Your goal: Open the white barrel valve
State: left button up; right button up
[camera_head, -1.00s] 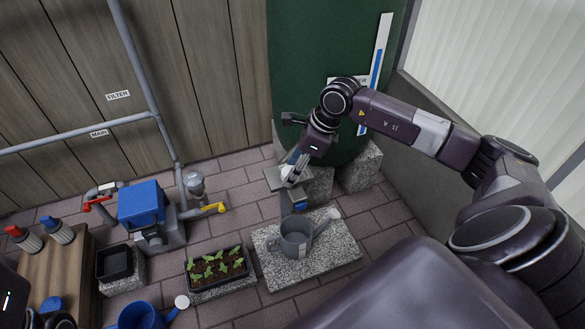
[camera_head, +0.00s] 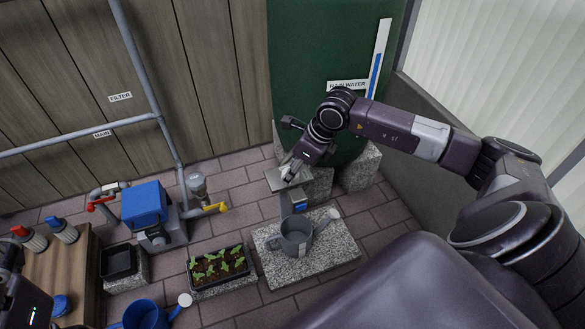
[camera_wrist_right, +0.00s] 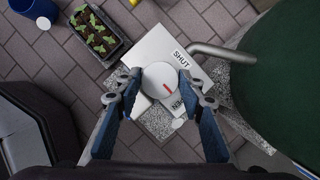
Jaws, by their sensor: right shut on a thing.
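The white round valve knob (camera_wrist_right: 159,79) with a red mark sits on a pale plate (camera_wrist_right: 152,47) beside the green barrel (camera_wrist_right: 285,70). My right gripper (camera_wrist_right: 160,86) is shut on the knob, one blue-padded finger on each side. The red mark points down and right in the wrist view, toward a second, partly hidden label (camera_wrist_right: 179,105). The SHUT label (camera_wrist_right: 181,59) is at the upper right of the knob. In the head view my right gripper (camera_head: 289,172) is at the plate and hides the knob. My left gripper's dark body (camera_head: 20,300) shows at the left edge; its fingers are not visible.
A grey watering can (camera_head: 296,237) stands on a stone slab (camera_head: 335,258) below the plate. A seedling tray (camera_head: 218,265) is to its left.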

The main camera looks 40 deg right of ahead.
jog(key=o, duration=1.2)
jog(key=shift+c, duration=0.2)
jog(key=v, duration=1.2)
